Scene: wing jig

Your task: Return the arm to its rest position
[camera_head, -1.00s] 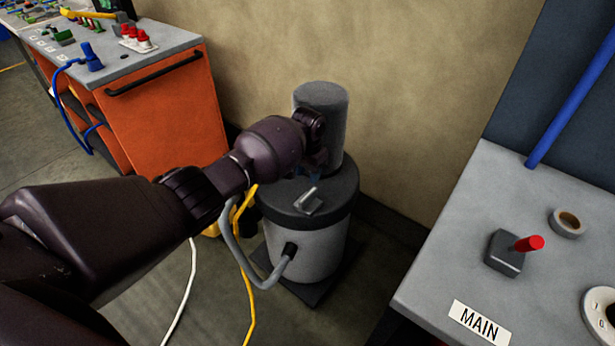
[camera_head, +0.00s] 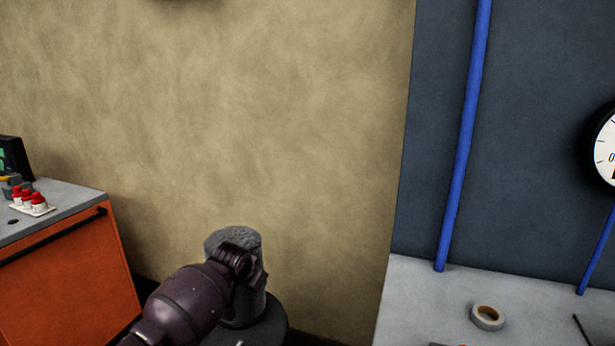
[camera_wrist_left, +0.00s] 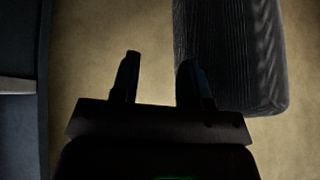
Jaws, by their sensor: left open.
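My left arm (camera_head: 185,305) comes in from the bottom left of the head view, and its wrist is in front of a grey upright cylinder (camera_head: 222,240). The fingers are mostly hidden there. In the left wrist view my left gripper (camera_wrist_left: 159,62) is open, with two dark fingers apart and nothing seen between them. The dark ribbed side of the cylinder (camera_wrist_left: 235,50) fills the upper right of that view, beside and behind the right finger. I cannot tell whether they touch. My right gripper is not in view.
An orange cabinet (camera_head: 70,270) with red-capped parts (camera_head: 32,200) on top stands at the left. A tan wall (camera_head: 280,120) is behind.

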